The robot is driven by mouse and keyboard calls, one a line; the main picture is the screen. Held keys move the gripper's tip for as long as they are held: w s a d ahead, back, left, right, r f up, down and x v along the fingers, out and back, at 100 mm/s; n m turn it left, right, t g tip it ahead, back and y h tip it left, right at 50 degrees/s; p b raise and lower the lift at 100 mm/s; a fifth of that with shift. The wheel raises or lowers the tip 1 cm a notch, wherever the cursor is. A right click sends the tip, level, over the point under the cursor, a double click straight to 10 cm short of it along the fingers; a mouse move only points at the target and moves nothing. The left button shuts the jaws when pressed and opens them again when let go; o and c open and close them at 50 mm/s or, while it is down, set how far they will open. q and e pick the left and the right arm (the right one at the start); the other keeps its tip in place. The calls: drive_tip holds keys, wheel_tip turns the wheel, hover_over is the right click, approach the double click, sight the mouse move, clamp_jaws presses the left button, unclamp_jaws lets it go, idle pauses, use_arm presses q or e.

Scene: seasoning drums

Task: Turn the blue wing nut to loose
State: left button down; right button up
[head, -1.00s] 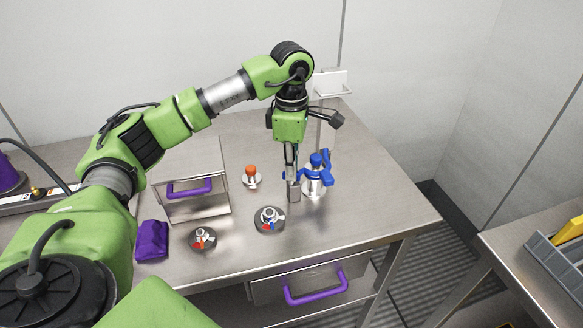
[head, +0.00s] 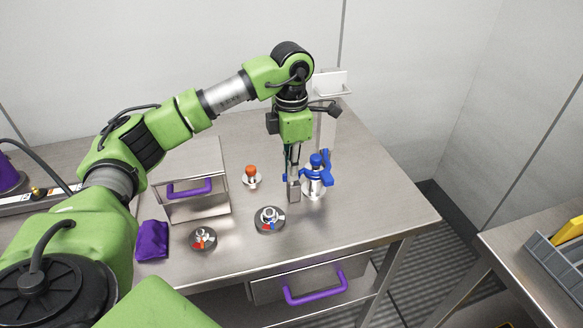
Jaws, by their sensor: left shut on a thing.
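The blue wing nut (head: 316,171) sits on a silver round fitting on the steel table, right of the table's middle. One wing stands up on its right side, and the other side reaches toward my left gripper. My left gripper (head: 293,189) points straight down at the nut's left side, its jaws shut on the nut's left wing. The jaws partly hide that wing, so the exact contact is hard to see. My right gripper is not in view.
An orange-topped knob (head: 251,173) stands left of the gripper. Two round dials (head: 269,219) (head: 202,239) with red and blue marks lie in front. A steel box (head: 197,208) and a purple bag (head: 152,240) are left. A pale post (head: 327,130) stands behind the nut.

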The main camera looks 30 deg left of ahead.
use_arm(q)
drive_tip(key=shift+w+r, duration=0.1)
drive_tip(key=shift+r, duration=0.05)
drive_tip(key=c, duration=2.2)
unclamp_jaws()
wheel_tip(320, 180, up, 12)
drive_tip(key=shift+f, duration=0.1)
